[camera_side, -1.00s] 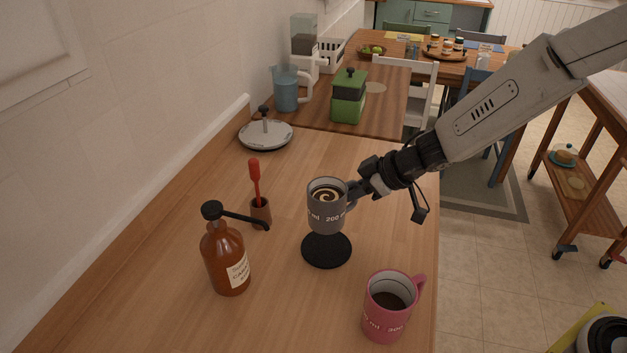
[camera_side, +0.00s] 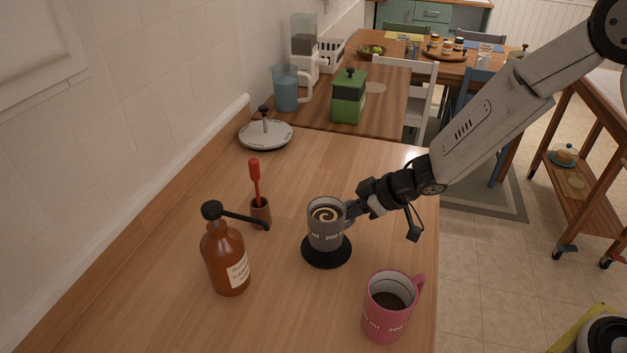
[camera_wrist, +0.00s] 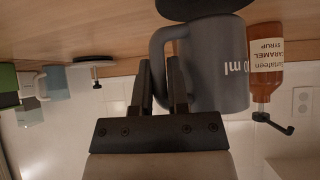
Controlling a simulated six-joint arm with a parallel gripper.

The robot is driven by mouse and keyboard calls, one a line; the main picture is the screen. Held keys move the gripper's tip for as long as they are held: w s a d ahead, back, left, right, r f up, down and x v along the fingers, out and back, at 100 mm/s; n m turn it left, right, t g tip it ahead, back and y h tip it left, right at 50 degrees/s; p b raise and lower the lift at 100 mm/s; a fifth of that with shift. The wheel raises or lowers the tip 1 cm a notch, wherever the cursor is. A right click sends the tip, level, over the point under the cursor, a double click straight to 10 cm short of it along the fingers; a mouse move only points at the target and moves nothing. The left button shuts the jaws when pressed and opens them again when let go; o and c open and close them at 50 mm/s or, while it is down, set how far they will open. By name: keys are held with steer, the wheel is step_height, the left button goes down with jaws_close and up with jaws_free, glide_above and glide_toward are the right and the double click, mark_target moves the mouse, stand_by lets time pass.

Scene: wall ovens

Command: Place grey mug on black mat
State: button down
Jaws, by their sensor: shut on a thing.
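The grey mug (camera_side: 325,232) is upright, with a swirl-topped dark drink in it. In the side view it is over the round black mat (camera_side: 326,259), its base at or just above the mat; I cannot tell whether they touch. My gripper (camera_side: 356,209) comes from the right and is shut on the mug's handle. In the wrist view, which is upside down, the gripper fingers (camera_wrist: 163,88) are around the handle side of the grey mug (camera_wrist: 215,65). The black mat (camera_wrist: 195,8) shows at the top edge there.
A pink mug (camera_side: 384,318) stands at the front right. A brown syrup bottle (camera_side: 226,262) and a brown cup with a red-handled tool (camera_side: 260,211) stand to the left. A grey lid (camera_side: 265,136) lies behind. The counter right of the mat is clear.

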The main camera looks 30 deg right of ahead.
steer(key=shift+f, duration=0.95)
steer(key=shift+f, duration=0.15)
steer(key=c, duration=0.6)
jaws_free()
steer(key=shift+v, duration=6.05)
steer(key=shift+d, duration=0.1)
